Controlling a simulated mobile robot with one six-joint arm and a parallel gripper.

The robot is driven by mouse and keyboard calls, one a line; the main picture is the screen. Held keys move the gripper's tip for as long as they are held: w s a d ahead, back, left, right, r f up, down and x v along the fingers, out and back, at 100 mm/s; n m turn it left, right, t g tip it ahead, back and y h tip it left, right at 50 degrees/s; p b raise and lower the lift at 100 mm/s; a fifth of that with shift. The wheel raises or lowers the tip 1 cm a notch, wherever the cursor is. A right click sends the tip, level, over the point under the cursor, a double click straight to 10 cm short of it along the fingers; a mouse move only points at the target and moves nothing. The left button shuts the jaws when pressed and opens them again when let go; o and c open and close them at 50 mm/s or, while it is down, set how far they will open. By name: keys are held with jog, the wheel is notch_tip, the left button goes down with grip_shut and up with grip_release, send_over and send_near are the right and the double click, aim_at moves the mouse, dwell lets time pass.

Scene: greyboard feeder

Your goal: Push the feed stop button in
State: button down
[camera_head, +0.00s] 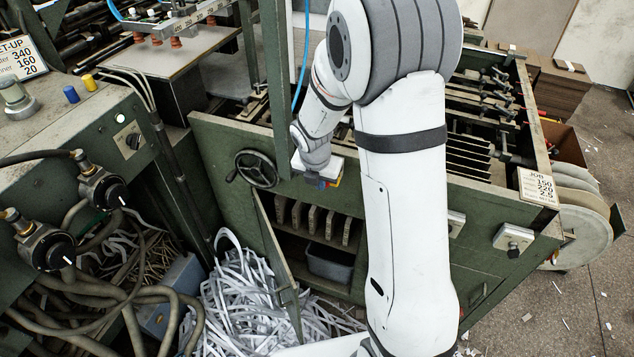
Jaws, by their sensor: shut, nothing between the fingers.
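No button in view carries a readable feed stop label, so I cannot tell which one it is. A blue button (71,94) and a yellow button (89,82) stand on the top edge of the green cabinet at left. A small grey control box (513,239) with a dark knob is on the green machine front at right. Another box (456,222) is partly hidden by my arm. My gripper (326,182) is small in view, shut and empty, in front of the machine's upper front panel, right of the handwheel.
A black handwheel (257,168) and a green upright post (271,80) stand left of my gripper. An open door (279,265) juts out below, beside a heap of white paper strips (240,300). Hoses and two black valves (103,187) crowd the left. Floor is clearer at right.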

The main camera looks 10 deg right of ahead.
jog(key=s+a+r, duration=0.3)
jog(key=s+r, duration=0.2)
jog(key=r, duration=0.4)
jog(key=shift+s+a+r+b, duration=0.15)
jog(key=shift+a+r+b, duration=0.1)
jog(key=shift+r+b, duration=0.1)
jog(key=s+d+r+m, duration=0.2)
jog(key=s+r+m, duration=0.2)
jog(key=s+m, duration=0.5)
jog(key=s+d+r+m+t+y, duration=0.1)
jog(key=s+d+r+m, duration=0.2)
jog(key=s+m, duration=0.7)
jog(key=r+m, duration=0.1)
jog(key=m, duration=0.9)
jog(key=shift+d+r+y, duration=0.15)
jog(key=shift+d+y, duration=0.05)
jog(key=shift+y, duration=0.1)
jog(key=shift+s, duration=0.1)
